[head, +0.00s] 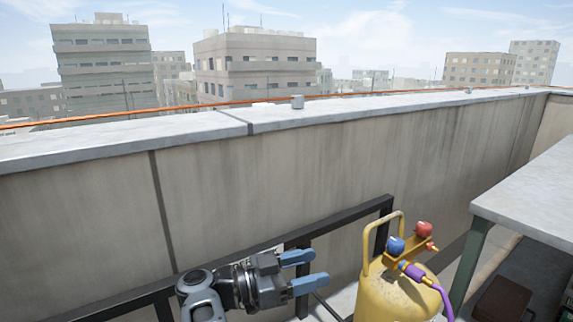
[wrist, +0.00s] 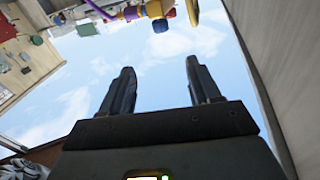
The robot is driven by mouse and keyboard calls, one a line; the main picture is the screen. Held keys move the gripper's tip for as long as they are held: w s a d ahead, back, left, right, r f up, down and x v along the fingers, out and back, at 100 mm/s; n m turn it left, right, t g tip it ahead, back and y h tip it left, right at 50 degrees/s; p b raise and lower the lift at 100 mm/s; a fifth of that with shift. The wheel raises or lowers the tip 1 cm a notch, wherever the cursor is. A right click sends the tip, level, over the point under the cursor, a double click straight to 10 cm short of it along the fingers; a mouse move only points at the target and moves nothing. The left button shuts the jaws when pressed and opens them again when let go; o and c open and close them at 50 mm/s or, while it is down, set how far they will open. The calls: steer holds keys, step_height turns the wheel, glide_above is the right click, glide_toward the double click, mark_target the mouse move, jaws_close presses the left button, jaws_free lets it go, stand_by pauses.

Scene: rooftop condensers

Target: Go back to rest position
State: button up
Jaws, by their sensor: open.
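My gripper (head: 308,269) is at the lower middle of the head view, with two blue fingers spread apart and pointing right. Nothing is between the fingers. It is left of a yellow gas cylinder (head: 388,296) and apart from it in the picture. In the wrist view my gripper (wrist: 158,92) shows two dark fingers apart with sky between them.
A grey parapet wall (head: 300,175) runs behind the arm, with a dark metal frame (head: 340,222) before it. The cylinder carries a blue knob (head: 395,246), a red knob (head: 423,230) and a purple hose (head: 414,272). A grey-topped table (head: 535,195) stands at right.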

steer(key=s+d+f+n+t+h+p, duration=0.1)
steer(key=s+d+f+t, duration=0.15)
steer(key=d, duration=0.65)
steer(key=s+d+f+t+h, duration=0.15)
steer(key=d+t, duration=0.25)
steer(key=d, duration=0.4)
steer(key=s+d+n+t+y, duration=0.7)
steer(key=s+n+t, duration=0.1)
steer(key=s+t, duration=0.2)
steer(key=s+a+n+y+p, duration=0.1)
steer(key=s+n+y+p, duration=0.1)
steer(key=s+n+y, duration=1.25)
steer(key=s+a+r+m+g, duration=0.2)
steer(key=s, duration=0.4)
steer(key=s+a+r+m+g+h, duration=0.1)
steer(key=s+r+m+g, duration=0.1)
steer(key=s, duration=0.5)
steer(key=s+a+r+m+g+p, duration=0.1)
steer(key=s+a+r+m+g, duration=0.1)
steer(key=s, duration=0.5)
steer(key=shift+s+a+m+g, duration=0.3)
steer(key=shift+m+g, duration=0.25)
steer(key=shift+m, duration=0.7)
